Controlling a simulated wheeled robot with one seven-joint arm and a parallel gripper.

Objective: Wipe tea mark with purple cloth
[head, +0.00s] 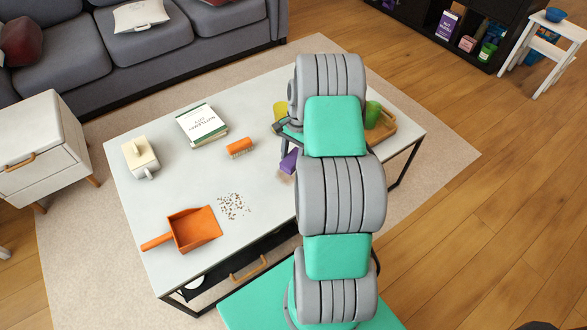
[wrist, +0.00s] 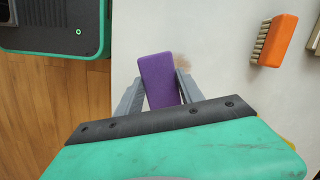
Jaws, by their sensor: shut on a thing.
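The purple cloth (head: 288,162) is a block-like piece at the table's right half, partly hidden by my arm in the head view. In the wrist view the purple cloth (wrist: 157,75) sits between the two grey fingers of my gripper (wrist: 160,80), which is shut on it. The tea mark (wrist: 183,62) is a faint brown smudge on the white tabletop, just right of the cloth in the wrist view. It also shows in the head view (head: 286,178), beside the cloth. I cannot tell whether the cloth touches the tabletop.
On the white table (head: 165,205) are an orange brush (head: 240,148), a book (head: 202,125), an orange dustpan (head: 193,229), scattered crumbs (head: 233,206) and a lidded pale container (head: 140,157). A wooden tray (head: 385,127) with a green cup (head: 373,114) stands right of my arm.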

